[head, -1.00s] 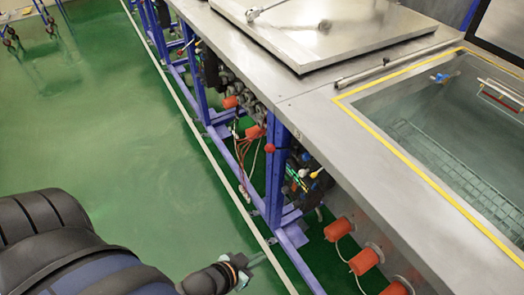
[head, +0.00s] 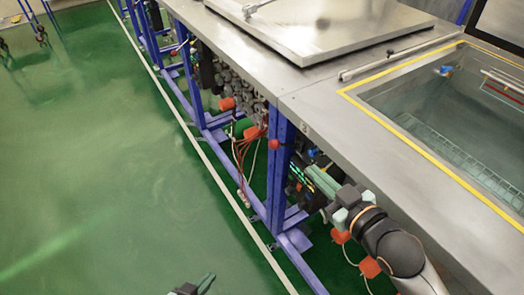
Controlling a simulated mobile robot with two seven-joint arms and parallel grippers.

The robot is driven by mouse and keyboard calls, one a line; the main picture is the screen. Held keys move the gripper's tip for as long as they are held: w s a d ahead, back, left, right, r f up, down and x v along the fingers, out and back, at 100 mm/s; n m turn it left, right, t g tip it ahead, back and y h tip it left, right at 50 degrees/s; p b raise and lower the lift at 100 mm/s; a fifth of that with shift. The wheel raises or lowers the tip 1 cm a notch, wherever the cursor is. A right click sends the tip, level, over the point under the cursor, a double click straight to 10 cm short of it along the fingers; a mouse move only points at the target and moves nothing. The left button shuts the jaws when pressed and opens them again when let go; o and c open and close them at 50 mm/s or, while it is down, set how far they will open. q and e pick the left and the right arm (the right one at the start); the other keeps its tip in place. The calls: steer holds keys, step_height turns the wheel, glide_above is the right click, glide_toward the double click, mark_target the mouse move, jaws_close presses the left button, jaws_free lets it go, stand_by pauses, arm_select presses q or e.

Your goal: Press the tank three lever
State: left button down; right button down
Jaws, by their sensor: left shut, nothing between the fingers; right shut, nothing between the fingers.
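Small levers and valves sit under the front edge of the steel bench, beside a blue post; I cannot tell which is the tank three lever. A red ball knob (head: 274,143) is on the post. My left gripper (head: 207,281) is shut and empty at the bottom edge, over the green floor, away from the bench.
The steel bench (head: 330,105) carries a closed flat lid (head: 325,35). An open tank (head: 395,95) with a yellow border is at the right. Blue frame legs (head: 277,185), hoses and orange-red cylinders (head: 370,267) are below the bench. The green floor (head: 90,170) at left is clear.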

steer(key=shift+w+a+r+n+y, duration=0.1)
steer(key=shift+a+r+n+y, duration=0.3)
steer(key=shift+a+r+n, duration=0.45)
steer(key=shift+w+m, duration=0.1)
steer(key=shift+m, duration=0.15)
glide_toward(271, 142)
step_height(271, 142, up, 3)
steer(key=w+a, duration=0.2)
steer(key=w, duration=0.1)
steer(key=shift+w+a+f+b, duration=0.2)
steer(key=shift+w+f+b, duration=0.25)
steer(key=shift+f, duration=0.4)
steer(key=shift+w+a+f+b, duration=0.25)
steer(key=shift+w+f, duration=0.3)
steer(key=shift+f, duration=0.3)
steer(key=shift+f, duration=0.15)
steer(key=shift+s+a+f, duration=0.15)
steer(key=shift+s+f, duration=0.05)
